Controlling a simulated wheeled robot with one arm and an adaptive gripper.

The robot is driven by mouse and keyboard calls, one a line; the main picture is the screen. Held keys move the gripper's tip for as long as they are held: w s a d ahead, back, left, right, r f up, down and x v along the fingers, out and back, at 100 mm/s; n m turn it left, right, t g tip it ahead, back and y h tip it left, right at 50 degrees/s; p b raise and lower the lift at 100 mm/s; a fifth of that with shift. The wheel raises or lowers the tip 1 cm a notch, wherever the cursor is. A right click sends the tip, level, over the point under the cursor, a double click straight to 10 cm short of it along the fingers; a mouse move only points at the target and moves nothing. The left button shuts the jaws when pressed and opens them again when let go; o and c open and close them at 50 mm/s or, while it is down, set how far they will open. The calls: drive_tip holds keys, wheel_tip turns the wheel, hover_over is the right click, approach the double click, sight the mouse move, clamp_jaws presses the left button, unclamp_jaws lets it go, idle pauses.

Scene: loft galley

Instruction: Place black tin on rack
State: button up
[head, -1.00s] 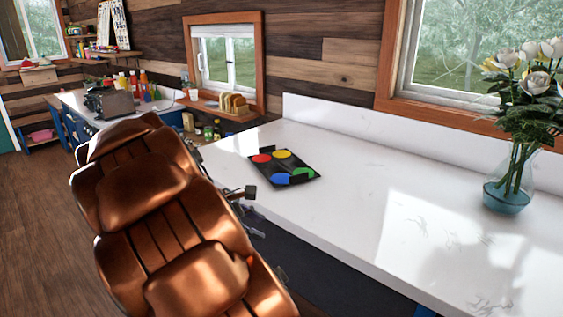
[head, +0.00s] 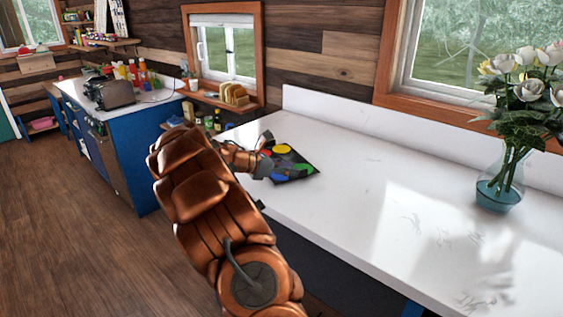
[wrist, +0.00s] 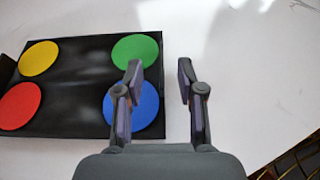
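A flat black tin with several coloured discs (head: 297,167) lies on the white counter. In the wrist view, its dark surface (wrist: 80,85) fills the left side, with yellow, red, green and blue discs. My gripper (head: 266,158) is at the left end of the tin, partly covering it. In the wrist view, my gripper (wrist: 159,72) is open, with nothing held. Its left finger overlaps the green and blue discs, and its right finger is over bare counter. The tin's edge shows between them. I cannot tell whether the fingers touch it. No rack is clearly identifiable.
A glass vase of white roses (head: 500,185) stands on the right of the counter (head: 390,220). Sliced bread (head: 236,95) sits on the window ledge. A toaster (head: 112,93) and bottles stand on the far blue unit. Bare counter lies between tin and vase.

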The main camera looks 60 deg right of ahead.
sight(307, 172)
drive_tip(key=shift+p+x, duration=0.4)
drive_tip(key=shift+x, duration=0.75)
drive_tip(key=shift+f+p+x, duration=0.15)
drive_tip(key=shift+p+x, duration=0.3)
drive_tip(key=shift+x, duration=0.75)
drive_tip(key=shift+f+p+x, duration=0.15)
drive_tip(key=shift+p+x, duration=0.3)
drive_tip(key=shift+x, duration=0.7)
drive_tip(key=shift+a, duration=0.15)
clamp_jaws()
